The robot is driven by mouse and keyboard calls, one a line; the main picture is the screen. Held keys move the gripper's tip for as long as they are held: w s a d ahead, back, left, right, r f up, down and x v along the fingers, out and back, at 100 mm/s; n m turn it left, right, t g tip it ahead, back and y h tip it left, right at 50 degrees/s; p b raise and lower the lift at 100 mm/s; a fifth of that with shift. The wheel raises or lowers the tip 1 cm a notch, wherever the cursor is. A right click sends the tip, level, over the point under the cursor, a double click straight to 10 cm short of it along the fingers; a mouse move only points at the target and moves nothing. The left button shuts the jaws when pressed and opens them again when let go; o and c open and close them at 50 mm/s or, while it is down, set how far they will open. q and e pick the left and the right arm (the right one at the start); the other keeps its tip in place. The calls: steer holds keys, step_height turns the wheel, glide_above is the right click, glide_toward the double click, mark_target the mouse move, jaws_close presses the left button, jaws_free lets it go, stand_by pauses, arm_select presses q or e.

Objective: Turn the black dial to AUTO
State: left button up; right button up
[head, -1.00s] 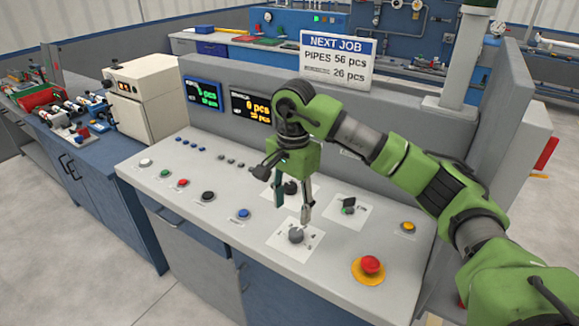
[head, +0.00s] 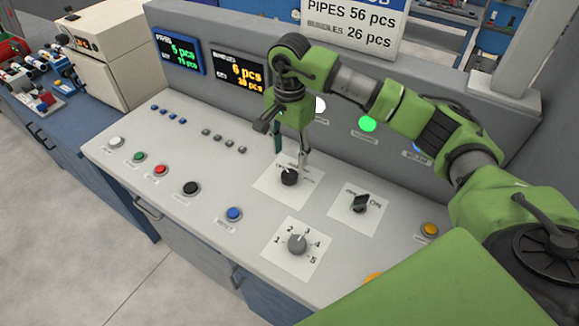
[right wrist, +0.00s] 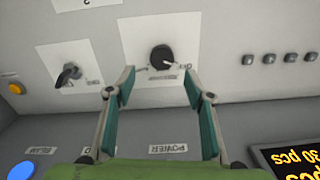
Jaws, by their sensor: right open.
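The round black dial (head: 289,177) sits on a white plate in the middle of the grey console; its printed labels are too small to read. It also shows in the right wrist view (right wrist: 161,58), with a pale pointer mark on its face. My right gripper (head: 290,152) is open and empty, pointing down just above and behind the dial. In the right wrist view its two fingers (right wrist: 158,88) are spread to either side, with the dial beyond the tips and no contact visible. My left gripper is not in view.
A black lever switch (head: 361,202) stands to the right on its own plate. A grey numbered dial (head: 297,243) is nearer the front. A blue button (head: 233,213) and a yellow button (head: 430,230) flank them. The console's upright back panel (head: 222,45) rises behind.

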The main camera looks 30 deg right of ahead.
mark_target(289, 174)
steer(key=f+p, duration=0.1)
steer(key=f, duration=0.2)
steer(key=f+p, duration=0.1)
steer(key=f, duration=0.3)
steer(key=shift+w+f, duration=0.2)
steer(key=shift+f, duration=0.5)
steer(key=c, duration=1.1)
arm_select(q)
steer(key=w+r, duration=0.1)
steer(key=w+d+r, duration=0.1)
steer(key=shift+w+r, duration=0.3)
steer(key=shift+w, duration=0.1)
